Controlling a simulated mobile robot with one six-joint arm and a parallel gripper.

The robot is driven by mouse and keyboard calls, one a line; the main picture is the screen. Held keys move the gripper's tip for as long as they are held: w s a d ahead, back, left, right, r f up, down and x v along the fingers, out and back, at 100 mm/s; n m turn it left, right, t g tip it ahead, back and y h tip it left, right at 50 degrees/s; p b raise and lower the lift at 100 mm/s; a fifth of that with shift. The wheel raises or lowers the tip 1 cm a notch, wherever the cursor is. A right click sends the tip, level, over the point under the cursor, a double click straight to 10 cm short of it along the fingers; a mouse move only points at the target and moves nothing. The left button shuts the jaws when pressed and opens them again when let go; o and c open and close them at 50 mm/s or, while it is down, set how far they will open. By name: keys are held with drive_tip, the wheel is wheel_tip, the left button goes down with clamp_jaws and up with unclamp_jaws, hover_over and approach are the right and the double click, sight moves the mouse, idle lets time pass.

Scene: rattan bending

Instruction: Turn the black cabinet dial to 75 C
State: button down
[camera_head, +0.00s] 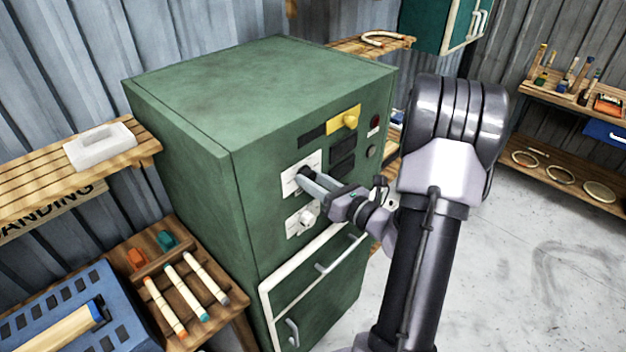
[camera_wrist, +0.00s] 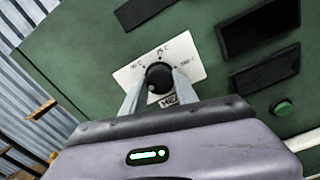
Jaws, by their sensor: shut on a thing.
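The black dial (camera_wrist: 158,76) sits on a white plate (camera_wrist: 128,75) on the front of the green cabinet (camera_head: 195,130). Marks around the dial's upper side include one at the top that looks like 75 C; the small print is hard to read. My gripper (camera_wrist: 158,82) is shut on the dial, with one finger on each side of it. The lower part of the plate, lettered "HEA", is partly hidden by my gripper. Which way the dial points is not clear. In the head view my gripper (camera_head: 313,183) reaches the plate (camera_head: 302,160) from the right.
A white knob (camera_head: 304,219) on its own plate is just below the dial. A yellow switch (camera_head: 347,120), dark panels and a red lamp (camera_head: 375,121) are above right. A green button (camera_wrist: 282,107) shows in the wrist view. Cabinet doors with handles (camera_head: 336,257) are below.

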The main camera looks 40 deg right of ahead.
drive_tip(key=shift+r+m+p, duration=0.2)
drive_tip(key=shift+m+p, duration=0.8)
drive_tip(key=shift+m, duration=0.1)
drive_tip(key=m+p, duration=0.3)
drive_tip(key=shift+m, duration=0.3)
drive_tip(key=m+p, duration=0.5)
drive_tip(key=m, duration=0.1)
drive_tip(key=m+p, duration=0.4)
drive_tip(key=m, duration=0.1)
drive_tip(key=shift+m, duration=0.4)
drive_tip(key=m+p, duration=0.2)
drive_tip(key=m, duration=0.3)
drive_tip(key=shift+m, duration=0.4)
drive_tip(key=shift+f+m+p, duration=0.1)
drive_tip(key=shift+m+p, duration=0.2)
drive_tip(key=shift+p, duration=0.05)
drive_tip(key=c, duration=0.9)
unclamp_jaws()
drive_tip(key=shift+c, duration=0.2)
